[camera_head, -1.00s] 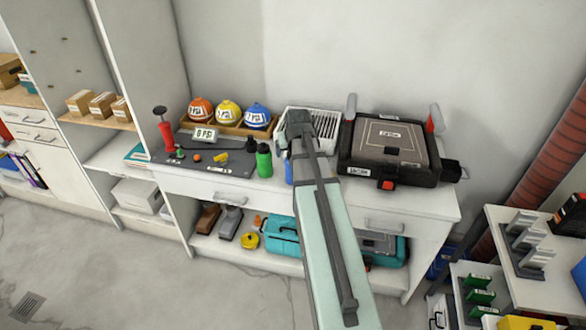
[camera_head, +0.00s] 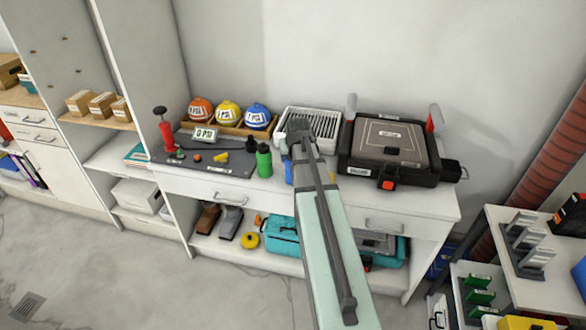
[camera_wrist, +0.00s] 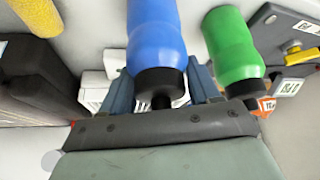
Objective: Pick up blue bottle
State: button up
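The blue bottle (camera_wrist: 153,35) has a black cap and shows large in the wrist view, its cap towards my gripper. In the head view only a blue sliver of the bottle (camera_head: 288,172) shows left of my arm, which hides the rest. My gripper (camera_wrist: 160,82) is open, with one finger on each side of the bottle near its cap. The fingers look close to its sides; I cannot tell whether either touches. The green bottle (camera_wrist: 232,45) stands just right of the right finger in the wrist view.
On the worktop (camera_head: 420,203), the green bottle (camera_head: 264,161) is close by on the left. A white slatted crate (camera_head: 308,123) is behind my gripper and a black case (camera_head: 388,150) is to the right. A grey mat (camera_head: 190,152) with small items lies further left.

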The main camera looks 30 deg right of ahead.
jog(key=c, duration=0.7)
jog(key=shift+r, duration=0.1)
